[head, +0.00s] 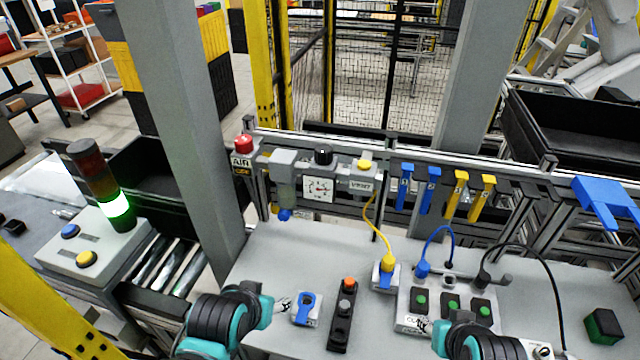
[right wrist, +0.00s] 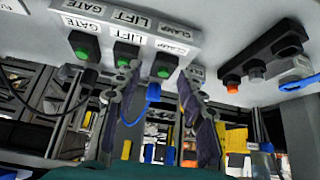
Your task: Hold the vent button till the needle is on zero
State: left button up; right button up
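The vent button (head: 365,164) is a yellow cap on a grey block with a VENT label (head: 361,185), on the rail behind the table. The white gauge (head: 318,188) is left of it; its red needle is too small to read against zero. Neither gripper is at the button. My left gripper (head: 284,304) is low over the table's front, left of a blue-handled block; its finger gap is unclear. My right gripper (head: 420,326) is by the front of the button box. In the right wrist view its fingers (right wrist: 158,105) are apart with nothing between them.
A grey box with green buttons (head: 450,302) and a black strip with an orange button (head: 343,313) stand on the table. A yellow cable (head: 375,225) hangs below the vent block. A red button (head: 243,143) tops the AIR post. The table's back left is clear.

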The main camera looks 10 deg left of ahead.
grip_shut()
dwell(1.4)
